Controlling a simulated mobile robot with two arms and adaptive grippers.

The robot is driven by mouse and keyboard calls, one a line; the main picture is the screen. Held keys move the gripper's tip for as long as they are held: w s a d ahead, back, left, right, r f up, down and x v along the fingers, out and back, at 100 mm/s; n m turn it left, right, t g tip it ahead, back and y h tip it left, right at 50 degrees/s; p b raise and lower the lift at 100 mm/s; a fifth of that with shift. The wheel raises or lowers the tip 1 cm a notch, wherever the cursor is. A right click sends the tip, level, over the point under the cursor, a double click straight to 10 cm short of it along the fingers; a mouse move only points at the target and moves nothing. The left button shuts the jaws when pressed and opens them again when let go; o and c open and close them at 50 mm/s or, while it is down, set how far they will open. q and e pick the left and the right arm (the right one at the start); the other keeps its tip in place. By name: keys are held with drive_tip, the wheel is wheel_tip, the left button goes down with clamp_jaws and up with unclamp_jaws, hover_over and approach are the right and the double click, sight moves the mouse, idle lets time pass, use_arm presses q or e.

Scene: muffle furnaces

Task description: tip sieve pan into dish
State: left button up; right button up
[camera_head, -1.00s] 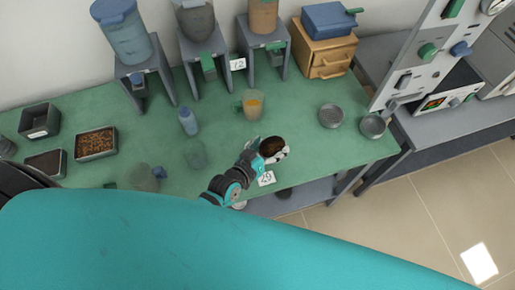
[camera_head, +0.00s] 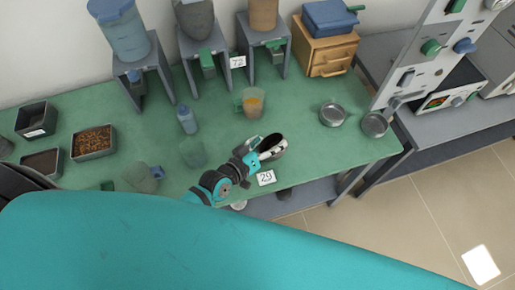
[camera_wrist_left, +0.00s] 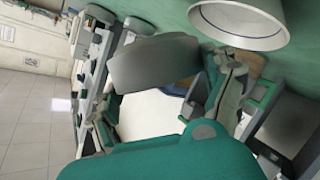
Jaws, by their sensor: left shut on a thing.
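My left gripper (camera_head: 257,160) reaches in over the front edge of the green bench and is shut on the sieve pan (camera_head: 274,146). The pan is tilted. Its pale rim and part of a dark inside show in the head view; fingers hide some of it. In the left wrist view a round, white-rimmed vessel (camera_wrist_left: 240,30) shows at the top and a grey rounded piece (camera_wrist_left: 155,63) lies across the middle; I cannot tell which is pan, dish or finger. No separate dish shows clearly under the pan in the head view. My right gripper is not in view.
Two round metal pans (camera_head: 332,114) (camera_head: 374,124) sit at the bench's right.

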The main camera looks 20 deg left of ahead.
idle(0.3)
use_arm(q)
drive_tip(key=shift+a+n+h+b, duration=0.25)
drive_tip(key=shift+n+h+b, duration=0.2)
drive_tip(key=shift+b, duration=0.3)
drive_tip(key=shift+n, duration=0.25)
drive_tip(key=shift+r, duration=0.1)
drive_tip(key=shift+a+f+h+b, duration=0.15)
drive_tip(key=shift+f+h+b, duration=0.1)
drive_tip(key=shift+b, duration=0.6)
drive_tip(key=shift+w+a+r+n+b, duration=0.1)
drive_tip(key=shift+a+n+b, duration=0.05)
drive_tip(key=shift+n+b, duration=0.25)
drive_tip(key=shift+r+t, duration=0.1)
drive_tip(key=shift+t, duration=0.2)
